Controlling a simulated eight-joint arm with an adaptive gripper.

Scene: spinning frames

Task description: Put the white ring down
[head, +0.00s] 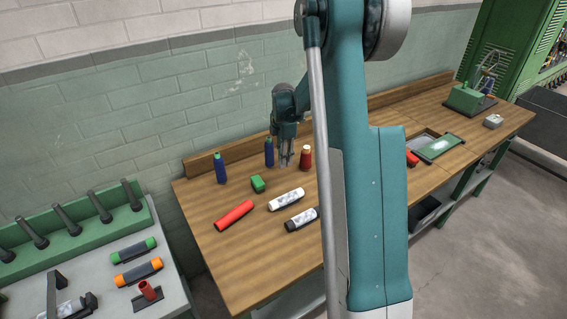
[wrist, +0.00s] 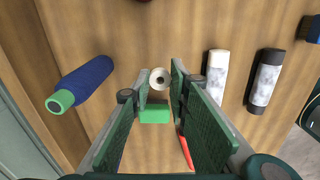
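The white ring (wrist: 160,79) is small and pale with a dark hole. In the wrist view it sits between my fingertips, which look closed against its two sides. My gripper (wrist: 160,80) points down and also shows in the head view (head: 287,162) over the back of the wooden workbench (head: 240,265). The ring is too small to make out in the head view. A green block (wrist: 155,114) appears just below the ring in the wrist view, and it lies on the bench in the head view (head: 258,184).
Two blue bobbins (head: 220,168) (head: 269,152) and a red bobbin (head: 306,158) stand near the back board. A red roll (head: 234,215), a white roll (head: 286,199) and a black-ended roll (head: 302,219) lie in front. The bench's front left is clear.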

